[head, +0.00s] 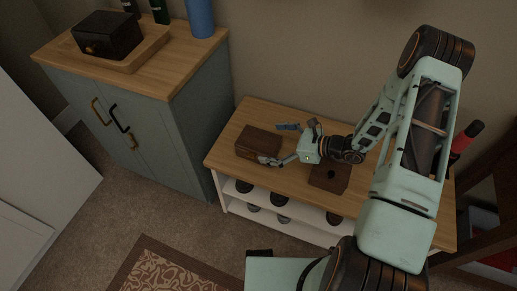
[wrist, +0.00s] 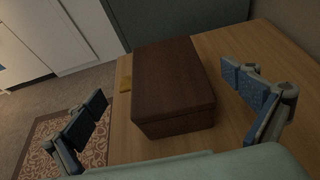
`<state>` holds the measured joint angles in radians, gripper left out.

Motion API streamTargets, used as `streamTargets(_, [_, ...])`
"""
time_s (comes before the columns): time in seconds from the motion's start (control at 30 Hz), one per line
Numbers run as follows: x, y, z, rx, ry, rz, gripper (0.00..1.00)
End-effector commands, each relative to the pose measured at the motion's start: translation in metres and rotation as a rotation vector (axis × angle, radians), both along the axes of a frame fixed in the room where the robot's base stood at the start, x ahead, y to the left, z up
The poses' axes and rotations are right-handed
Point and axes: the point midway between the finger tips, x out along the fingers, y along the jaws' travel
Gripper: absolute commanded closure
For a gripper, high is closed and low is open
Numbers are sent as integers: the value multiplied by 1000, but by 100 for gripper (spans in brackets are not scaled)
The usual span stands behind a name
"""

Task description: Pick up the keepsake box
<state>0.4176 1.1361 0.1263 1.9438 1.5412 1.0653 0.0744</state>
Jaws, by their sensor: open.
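A brown wooden box with a lid (head: 258,143), which looks like the keepsake box, sits on the left part of a low wooden-topped bench (head: 240,120). In the wrist view the same box (wrist: 175,85) stands upright ahead of my gripper, with a small gold-coloured piece at its left side. My gripper (head: 278,145) is open just right of the box, its fingers pointing at it. In the wrist view one finger of my gripper (wrist: 170,98) is on each side of the box's near end, with gaps. Nothing is held.
Another brown box (head: 329,178) with a dark round spot sits on the bench under my arm. A dark box (head: 107,34) rests in a wooden tray (head: 130,62) on a grey-green cabinet (head: 190,110), near bottles and a blue cylinder (head: 200,17). Shoes sit on the shelf below.

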Motion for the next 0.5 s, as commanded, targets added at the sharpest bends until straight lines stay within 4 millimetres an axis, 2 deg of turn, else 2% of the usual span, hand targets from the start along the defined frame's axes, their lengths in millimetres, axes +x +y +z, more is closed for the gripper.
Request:
streamTargets(0.23, [4, 27, -21, 0, 1, 4, 0])
streamTargets(0.4, [12, 43, -26, -1, -1, 2, 0])
streamTargets(0.5, [13, 45, -27, -1, -1, -1, 0])
